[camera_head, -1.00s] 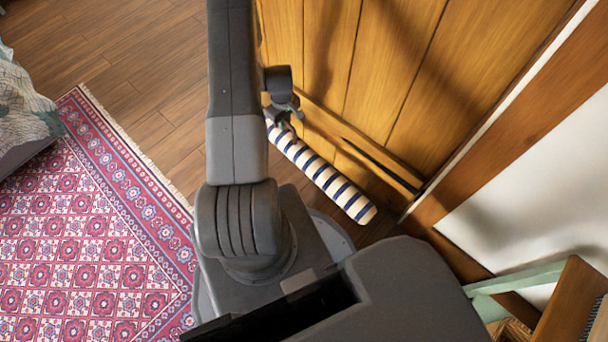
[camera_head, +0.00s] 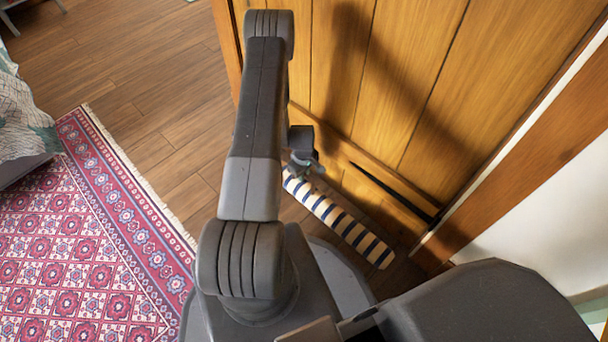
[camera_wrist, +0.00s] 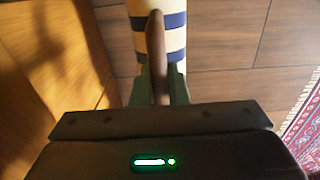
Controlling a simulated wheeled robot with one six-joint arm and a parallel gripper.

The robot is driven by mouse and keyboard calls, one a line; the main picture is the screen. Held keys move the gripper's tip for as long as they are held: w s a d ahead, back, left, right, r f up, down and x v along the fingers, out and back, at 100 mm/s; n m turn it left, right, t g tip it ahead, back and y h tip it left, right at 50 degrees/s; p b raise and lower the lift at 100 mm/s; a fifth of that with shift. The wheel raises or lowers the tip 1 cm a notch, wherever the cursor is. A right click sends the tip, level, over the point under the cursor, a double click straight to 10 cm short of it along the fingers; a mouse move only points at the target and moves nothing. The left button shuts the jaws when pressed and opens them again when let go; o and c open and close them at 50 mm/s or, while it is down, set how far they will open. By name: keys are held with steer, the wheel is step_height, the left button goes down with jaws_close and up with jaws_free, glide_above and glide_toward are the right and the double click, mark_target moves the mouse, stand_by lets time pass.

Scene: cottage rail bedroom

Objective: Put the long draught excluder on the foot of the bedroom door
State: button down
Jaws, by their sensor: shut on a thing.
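The long draught excluder (camera_head: 340,220) is a cream roll with dark blue stripes. In the head view it lies slanted near the foot of the wooden bedroom door (camera_head: 400,80), its near end towards the lower right; I cannot tell whether it touches the floor or the door. My gripper (camera_head: 300,165) is at its far upper-left end, partly hidden by my arm. In the wrist view, my gripper (camera_wrist: 160,88) is shut on a brown strap-like piece at the end of the striped excluder (camera_wrist: 145,50). A dark slot shows along the door's bottom rail (camera_head: 395,190).
A red patterned rug (camera_head: 80,250) with a fringed edge covers the floor at left, with draped bedding (camera_head: 20,120) beyond it. Bare wooden floor (camera_head: 140,80) lies between rug and door. The door frame (camera_head: 520,140) and white wall (camera_head: 540,210) stand at right.

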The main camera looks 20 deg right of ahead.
mark_target(303, 186)
steer(key=shift+f+b, duration=0.7)
steer(key=shift+f, duration=2.2)
steer(key=c, duration=1.4)
jaws_free()
steer(key=shift+r, duration=0.1)
step_height(303, 186, up, 12)
steer(key=p, duration=0.4)
steer(key=shift+r, duration=0.1)
